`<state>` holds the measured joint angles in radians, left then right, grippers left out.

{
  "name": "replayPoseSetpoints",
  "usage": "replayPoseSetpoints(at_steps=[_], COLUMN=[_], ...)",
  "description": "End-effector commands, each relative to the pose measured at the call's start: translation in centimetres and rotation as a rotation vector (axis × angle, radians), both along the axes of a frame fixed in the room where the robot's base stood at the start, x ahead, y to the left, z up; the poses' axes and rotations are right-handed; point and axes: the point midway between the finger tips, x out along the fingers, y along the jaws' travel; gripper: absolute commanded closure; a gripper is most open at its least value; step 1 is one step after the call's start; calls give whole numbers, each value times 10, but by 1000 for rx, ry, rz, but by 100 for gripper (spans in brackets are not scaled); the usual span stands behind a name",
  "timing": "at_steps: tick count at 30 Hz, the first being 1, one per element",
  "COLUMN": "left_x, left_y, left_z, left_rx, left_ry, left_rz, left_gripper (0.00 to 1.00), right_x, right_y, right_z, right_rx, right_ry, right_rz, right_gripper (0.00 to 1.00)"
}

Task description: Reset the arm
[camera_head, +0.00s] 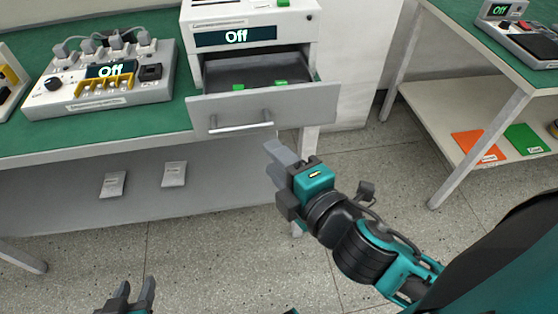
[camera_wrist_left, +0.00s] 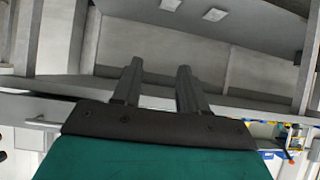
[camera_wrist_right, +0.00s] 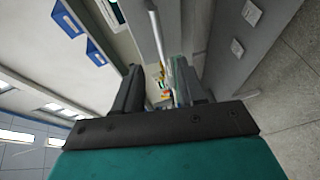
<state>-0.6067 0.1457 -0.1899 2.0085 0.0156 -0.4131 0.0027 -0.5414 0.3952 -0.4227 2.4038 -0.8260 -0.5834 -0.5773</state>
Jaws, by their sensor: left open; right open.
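My right gripper (camera_head: 278,163) is raised in front of the open drawer (camera_head: 262,108) of a white machine, just below and right of its silver handle. Its fingers are apart and empty in the right wrist view (camera_wrist_right: 155,82). The handle (camera_wrist_right: 157,35) shows beyond the fingers there, and I see no grip on it. My left gripper (camera_head: 134,293) is low at the bottom left edge of the head view, over the floor and away from the table. Its two fingers are apart with nothing between them in the left wrist view (camera_wrist_left: 158,85).
The green-topped table (camera_head: 160,125) carries the white machine (camera_head: 250,15), whose screen reads "Off", and a grey panel (camera_head: 100,80) with plugs. Small green pieces (camera_head: 281,83) lie in the drawer. Another table (camera_head: 455,38) stands at right. Floor between is free.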

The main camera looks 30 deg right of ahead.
Motion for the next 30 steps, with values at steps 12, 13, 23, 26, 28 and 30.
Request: replayPoseSetpoints(at_steps=[12,13,23,26,28,30], left_x=[0,0,0,-3,-5,-8], left_y=[0,0,3,7,10,13], left_z=[0,0,29,32,34,33], left_rx=[1,1,9,18,23,27], left_ry=[0,0,-16,-10,-7,-1], left_rz=[-2,-2,0,6,9,13], left_gripper=[57,57,57,57,57,57], right_x=[0,0,-4,-13,-21,-28], right_y=[0,0,-8,-13,-17,-20], right_z=[0,0,-70,-103,-122,-136], right_rx=[0,0,515,801,977,1117], right_ry=[0,0,299,420,479,519], right_rz=[0,0,-138,-254,-338,-410], right_gripper=[60,60,60,60,60,60])
